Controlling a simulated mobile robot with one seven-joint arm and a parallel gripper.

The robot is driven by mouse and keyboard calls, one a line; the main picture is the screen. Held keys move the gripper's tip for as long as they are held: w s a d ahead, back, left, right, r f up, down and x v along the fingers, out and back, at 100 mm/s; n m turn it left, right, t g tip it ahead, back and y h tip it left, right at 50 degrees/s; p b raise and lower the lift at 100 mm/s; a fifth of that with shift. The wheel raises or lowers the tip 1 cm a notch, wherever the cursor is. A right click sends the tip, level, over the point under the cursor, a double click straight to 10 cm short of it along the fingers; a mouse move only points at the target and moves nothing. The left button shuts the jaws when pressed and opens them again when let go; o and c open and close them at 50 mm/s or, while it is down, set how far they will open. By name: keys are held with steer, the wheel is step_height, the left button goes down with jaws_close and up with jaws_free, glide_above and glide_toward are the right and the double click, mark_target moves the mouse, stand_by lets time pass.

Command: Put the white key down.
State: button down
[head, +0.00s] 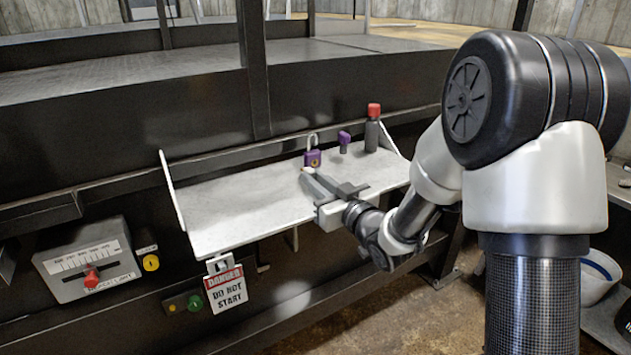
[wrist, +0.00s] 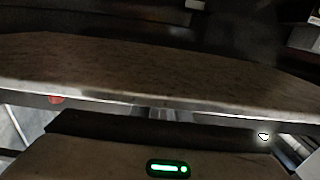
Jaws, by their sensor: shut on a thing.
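My gripper (head: 320,184) is shut, with its fingers over the right part of the pale shelf (head: 235,210), pointing towards the back. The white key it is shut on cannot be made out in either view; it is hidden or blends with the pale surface. I cannot tell whether the key touches the shelf. In the wrist view the shelf's front edge (wrist: 90,93) runs across the picture.
Behind my fingertips stand a purple padlock (head: 312,159) with a raised shackle, a purple key-like piece (head: 344,138) and a black bottle with a red cap (head: 373,128). The shelf's left half is clear. A danger tag (head: 226,287) hangs below its front edge.

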steer(key=shift+f+b, duration=0.25)
steer(key=shift+b, duration=0.05)
steer(key=c, duration=1.7)
jaws_free()
steer(key=shift+r, duration=0.1)
